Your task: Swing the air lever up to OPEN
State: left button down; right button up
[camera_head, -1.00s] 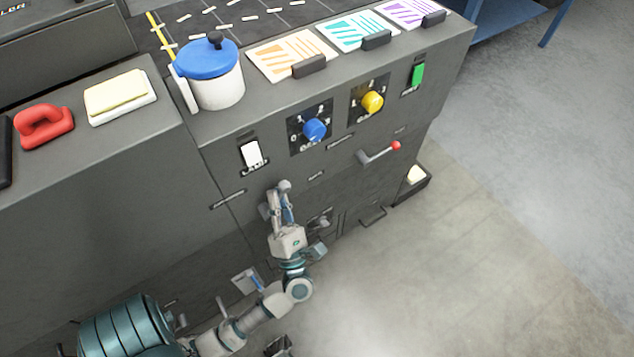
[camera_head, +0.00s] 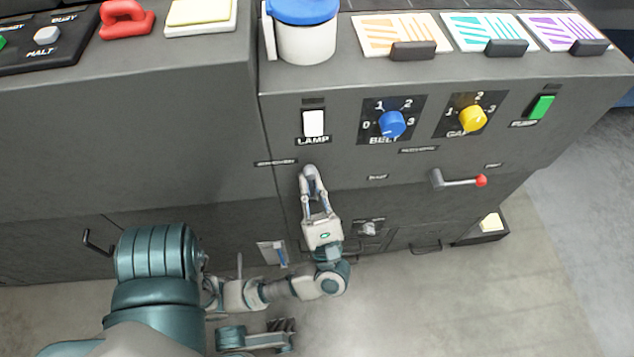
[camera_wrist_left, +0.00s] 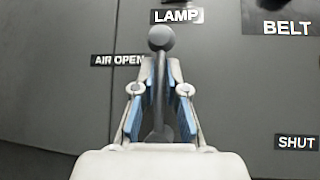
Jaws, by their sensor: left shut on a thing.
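The air lever (camera_wrist_left: 160,85) is a dark rod with a round grey ball knob, seen in the left wrist view. It points up in that picture, with the AIR OPEN label (camera_wrist_left: 117,60) to the left of its knob and the SHUT label (camera_wrist_left: 297,142) lower right. My left gripper (camera_wrist_left: 160,95) is shut on the lever, one blue-padded finger on each side, with the knob beyond the fingertips. In the head view my left gripper (camera_head: 314,185) is at the grey front panel below the LAMP switch (camera_head: 313,123). The fingers hide part of the rod. My right gripper does not show.
To the right are a blue BELT knob (camera_head: 391,124), a yellow knob (camera_head: 472,118), a green switch (camera_head: 541,106) and a red-tipped lever (camera_head: 460,181). A blue-lidded pot (camera_head: 305,35) stands above. Drawer handles (camera_head: 96,243) stick out lower down. Floor at lower right is clear.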

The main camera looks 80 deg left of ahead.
pick_arm(q)
jog(key=shift+f, duration=0.25)
jog(key=c, duration=1.2)
grip_release()
jog(key=shift+w, duration=0.1)
jog(key=shift+r, duration=0.1)
jog(key=v, duration=1.2)
